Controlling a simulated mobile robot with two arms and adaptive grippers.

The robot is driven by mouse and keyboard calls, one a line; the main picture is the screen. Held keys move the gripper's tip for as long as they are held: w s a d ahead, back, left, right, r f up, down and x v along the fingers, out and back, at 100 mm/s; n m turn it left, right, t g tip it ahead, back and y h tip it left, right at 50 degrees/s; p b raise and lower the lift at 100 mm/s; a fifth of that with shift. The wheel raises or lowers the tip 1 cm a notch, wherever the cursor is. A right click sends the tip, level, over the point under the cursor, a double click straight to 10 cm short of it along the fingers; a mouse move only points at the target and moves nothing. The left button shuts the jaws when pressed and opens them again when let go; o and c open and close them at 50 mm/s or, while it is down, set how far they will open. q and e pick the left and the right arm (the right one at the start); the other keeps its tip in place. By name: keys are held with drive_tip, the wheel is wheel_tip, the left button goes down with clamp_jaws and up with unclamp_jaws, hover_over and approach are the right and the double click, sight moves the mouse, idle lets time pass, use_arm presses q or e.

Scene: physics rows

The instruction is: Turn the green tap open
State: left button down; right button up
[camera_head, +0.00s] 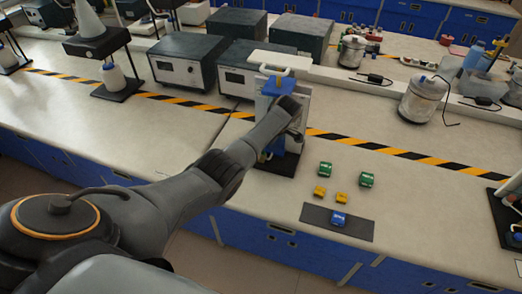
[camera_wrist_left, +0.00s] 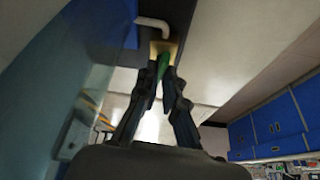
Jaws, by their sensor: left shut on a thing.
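The green tap (camera_wrist_left: 163,65) shows in the left wrist view as a small green handle below a brass-coloured fitting (camera_wrist_left: 164,47) and a pale bent pipe (camera_wrist_left: 152,24). My left gripper (camera_wrist_left: 160,79) has its two fingertips closed in on the green handle, one on each side. In the head view the tap's stand, with a blue body (camera_head: 278,87) and a white pipe on top (camera_head: 281,66), stands on a dark base on the bench. My left arm crosses in front of it, hiding the green handle and most of the gripper. My right gripper is not in view.
Green blocks (camera_head: 325,169), yellow blocks (camera_head: 341,198) and a blue block (camera_head: 340,217) lie right of the stand, the blue one on a dark mat (camera_head: 313,216). Grey boxes (camera_head: 182,62) stand behind. A metal pot (camera_head: 421,100) stands farther right, with clear bench before it.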

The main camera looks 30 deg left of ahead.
use_arm(q)
drive_tip(key=shift+a+n, duration=0.1)
drive_tip(key=shift+n, duration=0.3)
drive_tip(key=c, duration=1.5)
unclamp_jaws()
drive_tip(key=shift+o, duration=0.2)
drive_tip(key=shift+r, duration=0.1)
drive_tip(key=v, duration=0.7)
drive_tip(key=shift+o, duration=0.2)
drive_tip(key=shift+w+r, duration=0.15)
